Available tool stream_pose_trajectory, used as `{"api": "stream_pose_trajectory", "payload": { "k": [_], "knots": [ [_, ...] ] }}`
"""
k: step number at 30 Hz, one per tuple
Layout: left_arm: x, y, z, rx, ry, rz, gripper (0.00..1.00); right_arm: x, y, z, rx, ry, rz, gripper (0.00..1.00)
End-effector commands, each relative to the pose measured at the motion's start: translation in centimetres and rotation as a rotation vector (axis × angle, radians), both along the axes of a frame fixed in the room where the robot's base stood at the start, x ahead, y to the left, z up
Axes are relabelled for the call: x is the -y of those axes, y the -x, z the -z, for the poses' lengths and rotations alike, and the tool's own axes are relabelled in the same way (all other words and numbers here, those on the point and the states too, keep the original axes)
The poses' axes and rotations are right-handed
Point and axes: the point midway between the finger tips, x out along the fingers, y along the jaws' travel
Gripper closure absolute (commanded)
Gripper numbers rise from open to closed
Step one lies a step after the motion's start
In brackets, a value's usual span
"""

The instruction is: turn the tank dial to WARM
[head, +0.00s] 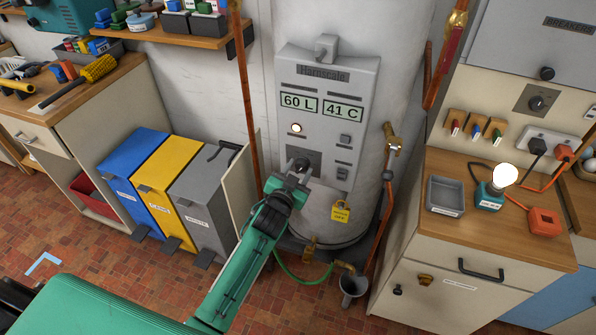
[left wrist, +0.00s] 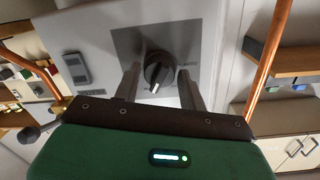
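The tank dial (left wrist: 157,72) is a round black knob with a white pointer mark, set on a dark grey square plate (left wrist: 130,45) on the tank's grey panel. The lettering around it is too small to read. In the head view the dial (head: 301,164) is partly hidden by my left gripper (head: 295,178), which is at the panel's lower part. In the left wrist view my left gripper (left wrist: 158,82) is open, with one finger on each side of the dial and a visible gap to each. My right gripper is not in view.
The panel (head: 335,85) reads 60 L and 41 C, with a lit round lamp (head: 296,127) above the dial. A copper pipe (head: 247,90) runs upright just left of the panel. A yellow tag (head: 341,211) hangs below. Bins (head: 200,195) stand left, a counter (head: 480,235) right.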

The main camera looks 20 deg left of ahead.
Motion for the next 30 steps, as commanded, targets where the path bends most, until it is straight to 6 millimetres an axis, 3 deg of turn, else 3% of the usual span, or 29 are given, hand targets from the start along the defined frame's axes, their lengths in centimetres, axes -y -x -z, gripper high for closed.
{"api": "stream_pose_trajectory", "payload": {
  "k": [2,14,30],
  "knots": [
    [0.0,0.0,0.0,0.000,0.000,0.000,0.44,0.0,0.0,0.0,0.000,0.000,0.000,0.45],
    [0.0,0.7,0.2,-0.002,0.001,0.000,0.44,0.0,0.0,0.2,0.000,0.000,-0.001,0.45],
    [-0.7,10.3,-0.2,-0.003,0.000,0.000,0.44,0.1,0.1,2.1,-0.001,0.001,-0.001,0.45]
  ]
}}
